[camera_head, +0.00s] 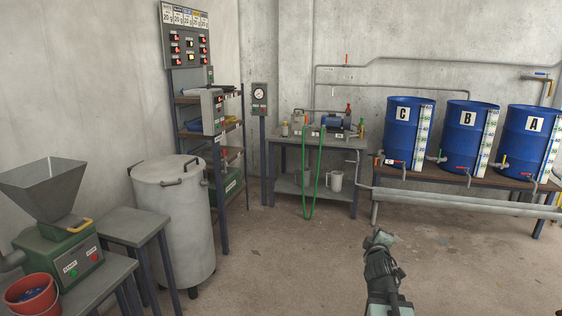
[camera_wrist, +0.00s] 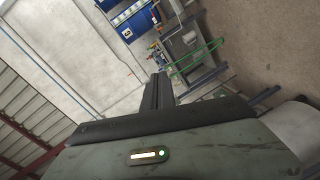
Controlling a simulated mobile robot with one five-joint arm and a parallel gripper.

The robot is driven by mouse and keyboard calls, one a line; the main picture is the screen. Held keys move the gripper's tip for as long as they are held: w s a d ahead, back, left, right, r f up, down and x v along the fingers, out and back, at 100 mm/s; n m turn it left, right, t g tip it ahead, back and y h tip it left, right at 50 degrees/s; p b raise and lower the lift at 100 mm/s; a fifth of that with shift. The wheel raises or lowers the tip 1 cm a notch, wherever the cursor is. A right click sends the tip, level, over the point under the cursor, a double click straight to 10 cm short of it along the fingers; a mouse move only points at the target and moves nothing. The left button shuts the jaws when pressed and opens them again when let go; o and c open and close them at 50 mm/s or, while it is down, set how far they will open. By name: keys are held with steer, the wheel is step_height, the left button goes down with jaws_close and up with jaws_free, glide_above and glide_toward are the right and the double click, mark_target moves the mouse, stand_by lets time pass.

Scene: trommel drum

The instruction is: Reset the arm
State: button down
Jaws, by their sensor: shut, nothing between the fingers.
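My arm (camera_head: 385,285) rises from the bottom edge of the head view, right of centre, with its dark upper end over bare floor. In the wrist view my gripper (camera_wrist: 158,84) shows as dark fingers close together beyond the grey-green housing, which has a lit strip. The gripper is shut with nothing in it. It touches nothing that I can see. The wrist view is tilted, with the blue drums and the green hose beyond the fingers.
Blue drums C (camera_head: 401,140), B (camera_head: 465,140) and A (camera_head: 532,140) stand on a bench at right. A pump table (camera_head: 352,144) with a green hose (camera_head: 317,175) is at the back. A grey lidded drum (camera_head: 178,235) and a green hopper machine (camera_head: 60,250) are at left. The central floor is clear.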

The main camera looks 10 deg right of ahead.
steer(key=a+f+m+g+y, duration=0.25)
steer(key=a+f, duration=0.35)
steer(key=a, duration=0.4)
steer(key=a+f+m+g+y, duration=0.1)
steer(key=a+f+g, duration=0.3)
steer(key=a, duration=0.6)
steer(key=s+a+f+m+g+y, duration=0.2)
steer(key=s+a+f+g, duration=0.25)
steer(key=s, duration=0.45)
steer(key=s+a+f+m+g+y, duration=0.2)
steer(key=s+a+f+m+g, duration=0.15)
steer(key=s+f, duration=0.35)
step_height(320, 180, up, 18)
steer(key=s+p, duration=0.2)
steer(key=p, duration=1.5)
steer(key=shift+s+a+r, duration=0.15)
steer(key=shift+a+r, duration=0.1)
